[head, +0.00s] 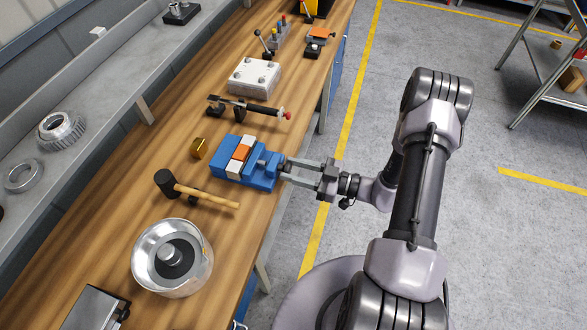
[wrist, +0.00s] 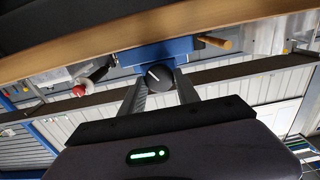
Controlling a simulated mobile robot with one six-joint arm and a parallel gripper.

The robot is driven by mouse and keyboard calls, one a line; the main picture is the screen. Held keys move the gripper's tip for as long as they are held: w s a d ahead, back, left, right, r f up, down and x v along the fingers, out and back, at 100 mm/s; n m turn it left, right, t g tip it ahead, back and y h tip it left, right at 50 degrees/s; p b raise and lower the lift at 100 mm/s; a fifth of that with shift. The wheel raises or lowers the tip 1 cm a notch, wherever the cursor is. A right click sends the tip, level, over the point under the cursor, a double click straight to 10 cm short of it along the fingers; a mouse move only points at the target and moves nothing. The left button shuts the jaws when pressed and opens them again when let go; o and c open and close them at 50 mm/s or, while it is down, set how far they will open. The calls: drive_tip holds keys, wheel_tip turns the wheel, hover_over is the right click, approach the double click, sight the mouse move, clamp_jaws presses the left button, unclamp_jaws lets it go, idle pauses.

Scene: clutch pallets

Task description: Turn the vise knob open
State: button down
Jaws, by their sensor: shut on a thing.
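The blue vise (head: 230,172) sits near the front edge of the wooden bench in the head view, with an orange block (head: 241,154) between its pale jaws. The vise's dark round knob (wrist: 159,77) faces me in the wrist view, with a white pointer line tilted toward upper left. My gripper (head: 285,172) reaches in from the right, and its fingers are shut on the knob, one on each side. In the wrist view, my gripper (wrist: 160,84) also shows around the knob, with the blue vise body (wrist: 150,52) behind it.
A mallet (head: 198,194) and a metal housing (head: 172,258) lie nearer on the bench. A brass nut (head: 199,148) lies left of the vise. A toggle clamp with a red tip (head: 250,108) and a white block (head: 254,78) are farther back.

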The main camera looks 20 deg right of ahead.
drive_tip(key=shift+n, duration=0.3)
drive_tip(key=n, duration=0.7)
drive_tip(key=shift+s+p, duration=0.1)
drive_tip(key=shift+p, duration=0.2)
drive_tip(key=n, duration=0.4)
drive_tip(key=shift+a+f, duration=0.1)
drive_tip(key=n, duration=0.3)
drive_tip(key=shift+f+n+b, duration=0.1)
drive_tip(key=shift+n+b, duration=0.25)
drive_tip(key=shift+n, duration=0.05)
drive_tip(key=shift+f+n+b, duration=0.2)
drive_tip(key=shift+n+b, duration=1.55)
drive_tip(key=shift+n, duration=5.25)
